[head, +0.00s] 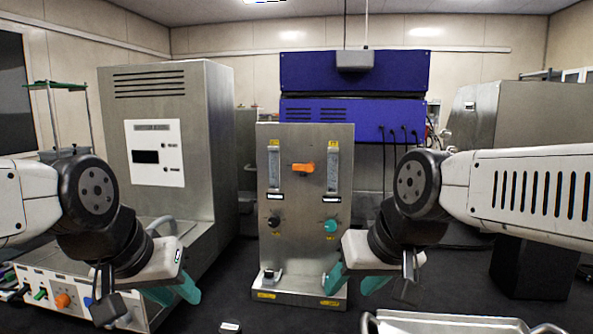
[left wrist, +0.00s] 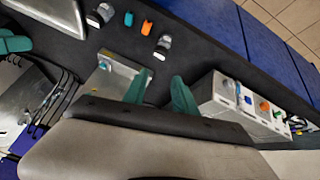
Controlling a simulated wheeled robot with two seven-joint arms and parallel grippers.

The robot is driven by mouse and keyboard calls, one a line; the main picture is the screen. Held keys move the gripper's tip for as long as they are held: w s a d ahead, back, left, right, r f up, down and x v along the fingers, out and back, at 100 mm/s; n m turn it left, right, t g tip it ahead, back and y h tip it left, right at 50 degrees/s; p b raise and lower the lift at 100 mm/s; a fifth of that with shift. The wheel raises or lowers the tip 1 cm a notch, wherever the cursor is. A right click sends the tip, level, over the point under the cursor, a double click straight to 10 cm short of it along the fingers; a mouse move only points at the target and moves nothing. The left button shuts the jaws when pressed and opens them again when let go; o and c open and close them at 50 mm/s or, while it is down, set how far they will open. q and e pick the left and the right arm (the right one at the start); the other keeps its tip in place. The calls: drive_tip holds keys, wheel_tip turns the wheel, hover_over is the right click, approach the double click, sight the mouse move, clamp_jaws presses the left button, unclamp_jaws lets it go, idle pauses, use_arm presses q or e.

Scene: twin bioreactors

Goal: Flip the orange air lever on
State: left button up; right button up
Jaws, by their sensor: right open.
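The orange air lever (head: 303,167) sits high in the middle of the upright metal panel (head: 305,235), between two clear flow tubes. Its handle lies roughly horizontal. My left gripper (head: 172,294) is low to the left of the panel, apart from it. The left wrist view shows its two teal fingers (left wrist: 158,92) spread with nothing held. My right gripper (head: 353,284) is open and empty near the panel's lower right, well below the lever. The lever cannot be made out in the left wrist view.
The panel also has a black knob (head: 273,221) and a teal knob (head: 330,226). A tall metal cabinet (head: 215,150) stands to the left, and a white control box (head: 45,285) at lower left. A metal tray (head: 440,325) lies at the front. Small loose items, including an orange one (left wrist: 147,27), lie on the dark surface.

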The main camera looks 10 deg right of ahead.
use_arm(q)
drive_tip(key=shift+w, duration=0.25)
drive_tip(key=c, duration=0.4)
drive_tip(key=w+d+n, duration=0.1)
drive_tip(key=w, duration=0.2)
drive_tip(key=w+d+n+t, duration=0.1)
drive_tip(key=w+d, duration=0.1)
drive_tip(key=w, duration=0.1)
drive_tip(key=w+d+n+t, duration=0.1)
drive_tip(key=w+n, duration=0.1)
drive_tip(key=w, duration=0.2)
drive_tip(key=shift+w+d+f, duration=0.1)
drive_tip(key=shift+d+f, duration=0.05)
drive_tip(key=shift+d, duration=0.05)
clamp_jaws()
drive_tip(key=w+d+n+t+h, duration=0.1)
drive_tip(key=w+d+n+t, duration=0.5)
drive_tip(key=n, duration=0.8)
drive_tip(key=w+d+r+n+t+h, duration=0.1)
drive_tip(key=w+d+n+t, duration=0.4)
drive_tip(key=w+d+n, duration=0.5)
drive_tip(key=w+n+h, duration=0.1)
drive_tip(key=w+n, duration=0.2)
drive_tip(key=n, duration=0.2)
drive_tip(key=shift+r+t+h, duration=0.25)
drive_tip(key=shift+t+h, duration=0.05)
drive_tip(key=shift+t, duration=0.1)
